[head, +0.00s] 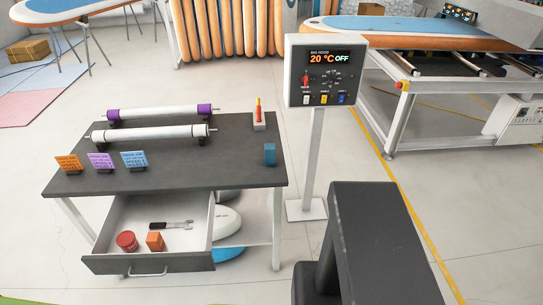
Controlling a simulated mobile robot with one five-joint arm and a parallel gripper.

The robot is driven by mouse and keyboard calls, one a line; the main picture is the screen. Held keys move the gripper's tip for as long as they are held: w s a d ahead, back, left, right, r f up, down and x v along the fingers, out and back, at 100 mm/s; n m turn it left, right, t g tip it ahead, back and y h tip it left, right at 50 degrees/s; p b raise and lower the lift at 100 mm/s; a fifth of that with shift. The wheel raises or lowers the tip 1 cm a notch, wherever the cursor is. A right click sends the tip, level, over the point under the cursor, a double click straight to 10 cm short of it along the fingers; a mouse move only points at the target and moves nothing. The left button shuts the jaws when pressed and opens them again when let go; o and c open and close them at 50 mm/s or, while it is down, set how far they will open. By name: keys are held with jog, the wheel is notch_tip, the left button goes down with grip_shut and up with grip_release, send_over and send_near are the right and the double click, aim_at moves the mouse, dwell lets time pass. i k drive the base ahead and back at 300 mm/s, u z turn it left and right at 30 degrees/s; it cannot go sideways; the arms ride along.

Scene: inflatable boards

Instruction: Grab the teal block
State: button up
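The teal block (270,154) stands upright on the dark grey tabletop (215,150) of the workbench, near its front right corner. Nothing touches it and it is in plain sight. A black part, which looks like a link of my own arm, fills the lower right of the head view, to the right of the bench. My gripper's fingers do not show.
An open drawer (149,264) under the bench holds a red can (126,241), an orange block (155,241) and a wrench (172,225). Two rollers (150,133) and three small cards (101,161) are on the tabletop. A control panel (326,71) stands right of the bench.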

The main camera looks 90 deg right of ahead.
aim_at(270, 148)
jog(key=z, duration=0.3)
jog(key=k, duration=0.1)
jog(key=z, duration=2.7)
